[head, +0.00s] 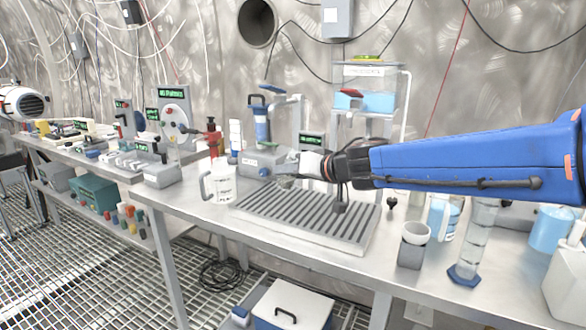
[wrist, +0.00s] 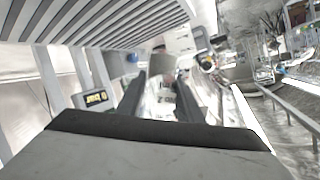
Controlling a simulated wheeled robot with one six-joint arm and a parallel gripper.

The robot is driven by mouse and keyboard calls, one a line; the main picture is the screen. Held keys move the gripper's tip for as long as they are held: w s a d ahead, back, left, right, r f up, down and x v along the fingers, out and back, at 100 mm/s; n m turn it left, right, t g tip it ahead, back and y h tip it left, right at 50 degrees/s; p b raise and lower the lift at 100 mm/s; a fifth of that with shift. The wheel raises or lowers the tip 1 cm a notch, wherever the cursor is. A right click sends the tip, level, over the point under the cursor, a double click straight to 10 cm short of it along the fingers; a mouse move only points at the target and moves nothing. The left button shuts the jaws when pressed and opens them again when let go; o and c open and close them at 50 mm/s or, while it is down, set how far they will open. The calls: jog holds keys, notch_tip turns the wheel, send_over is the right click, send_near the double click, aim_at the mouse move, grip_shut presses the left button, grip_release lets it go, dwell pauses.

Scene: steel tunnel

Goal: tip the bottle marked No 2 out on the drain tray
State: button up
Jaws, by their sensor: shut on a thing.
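The grey ribbed drain tray (head: 300,222) lies on the steel bench below my gripper (head: 287,172). It shows at the upper left of the wrist view (wrist: 100,22), strongly tilted, so my wrist is rolled over. My gripper is shut on a small, pale, see-through thing, probably the bottle, above the tray's back left part. In the wrist view the two dark fingers (wrist: 160,90) stand on either side of it, blurred. I cannot read a No 2 mark, and I cannot tell whether liquid is running out.
A white jug (head: 220,184) stands just left of the tray. A grey cup (head: 412,245) and a tall clear cylinder (head: 474,240) stand to its right. A grey instrument box (head: 262,161) and a tank stand (head: 365,90) are behind.

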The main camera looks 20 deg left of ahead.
jog(key=shift+s+a+m+g+y, duration=0.2)
jog(key=shift+s+m+g+y, duration=0.15)
jog(key=shift+m, duration=0.55)
jog(key=shift+s+a+f+m+g+y, duration=0.1)
jog(key=shift+s+a+m+g+y, duration=0.1)
jog(key=shift+m+g+y, duration=0.45)
jog(key=shift+f+m+y, duration=0.25)
jog(key=shift+m+y, duration=0.05)
jog(key=shift+m, duration=0.75)
